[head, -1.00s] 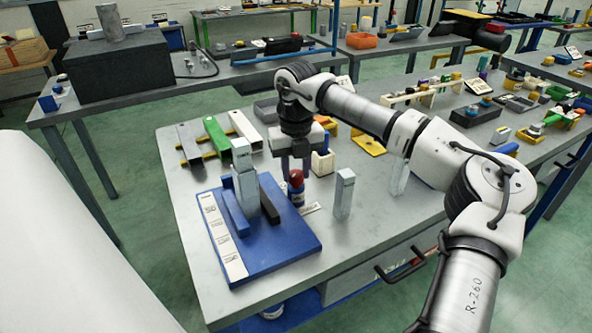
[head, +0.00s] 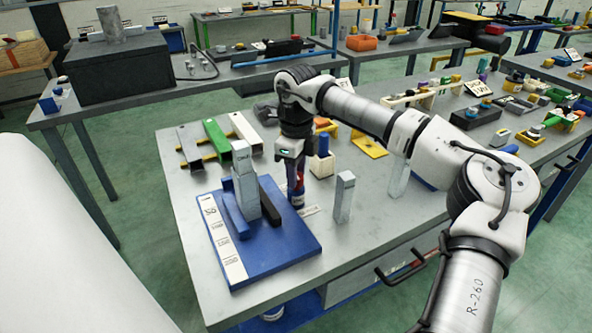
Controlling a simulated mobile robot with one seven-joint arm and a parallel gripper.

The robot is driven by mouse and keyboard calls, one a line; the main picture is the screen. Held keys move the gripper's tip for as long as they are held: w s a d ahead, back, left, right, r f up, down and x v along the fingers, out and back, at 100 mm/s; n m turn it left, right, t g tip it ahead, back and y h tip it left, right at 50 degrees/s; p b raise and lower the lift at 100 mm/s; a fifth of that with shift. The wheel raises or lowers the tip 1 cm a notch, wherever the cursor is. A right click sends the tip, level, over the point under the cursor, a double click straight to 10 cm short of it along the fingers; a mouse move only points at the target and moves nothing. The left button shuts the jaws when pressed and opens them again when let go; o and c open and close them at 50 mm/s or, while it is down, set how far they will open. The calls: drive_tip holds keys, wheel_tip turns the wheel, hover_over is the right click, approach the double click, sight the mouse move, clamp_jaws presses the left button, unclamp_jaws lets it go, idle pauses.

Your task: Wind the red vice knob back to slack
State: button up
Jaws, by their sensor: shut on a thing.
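My gripper (head: 296,183) points straight down from above and is shut on the knob. Its fingers hide much of the knob. On the plate, an upright grey block (head: 244,180) stands between a blue bar (head: 234,215) and a black bar (head: 270,203). A white strip with printed marks (head: 222,240) runs along the plate's left side.
A second upright grey block (head: 344,197) stands close to the right of my gripper. A blue-and-white holder (head: 322,163) stands just behind it. Green and grey channel pieces (head: 217,140) lie at the back left.

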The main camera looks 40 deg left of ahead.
drive_tip(key=shift+n, duration=0.6)
drive_tip(key=shift+r, duration=0.1)
drive_tip(key=o, duration=1)
wheel_tip(320, 180, up, 14)
drive_tip(key=shift+f+b, duration=0.1)
drive_tip(key=shift+b, duration=0.7)
drive_tip(key=shift+f, duration=0.1)
